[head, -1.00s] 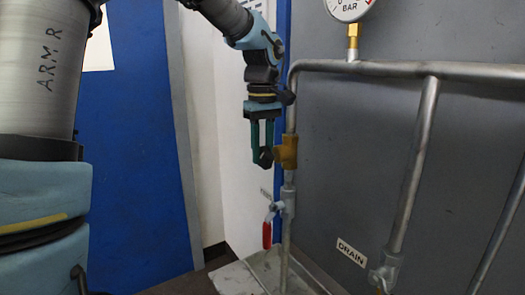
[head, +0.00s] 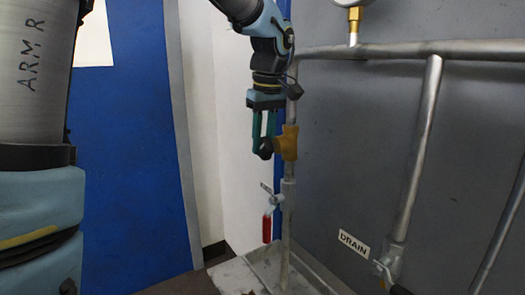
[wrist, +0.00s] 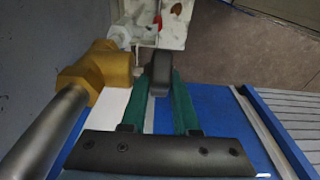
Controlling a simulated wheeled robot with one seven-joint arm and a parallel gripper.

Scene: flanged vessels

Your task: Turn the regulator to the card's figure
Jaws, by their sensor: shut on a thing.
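The regulator is a brass body (head: 288,142) on the vertical grey pipe, also at the left in the wrist view (wrist: 97,74), with a dark knob (wrist: 160,76) on its side. My gripper (head: 264,149) hangs down beside the brass body, its green fingers closed around the knob. The fingertips also show in the wrist view (wrist: 160,85). Any marking on the knob is unreadable. The gauge (head: 352,2) is almost wholly cut off at the top edge, its dial out of view. A pale sheet (head: 92,40) shows at upper left; its figure is not visible.
A red-handled valve (head: 267,228) sits on the pipe below the regulator. Pipes (head: 420,140) run along the grey wall, with a DRAIN label (head: 353,244) at lower right. A pale tray (head: 236,276) lies below. The blue panel (head: 130,150) stands left.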

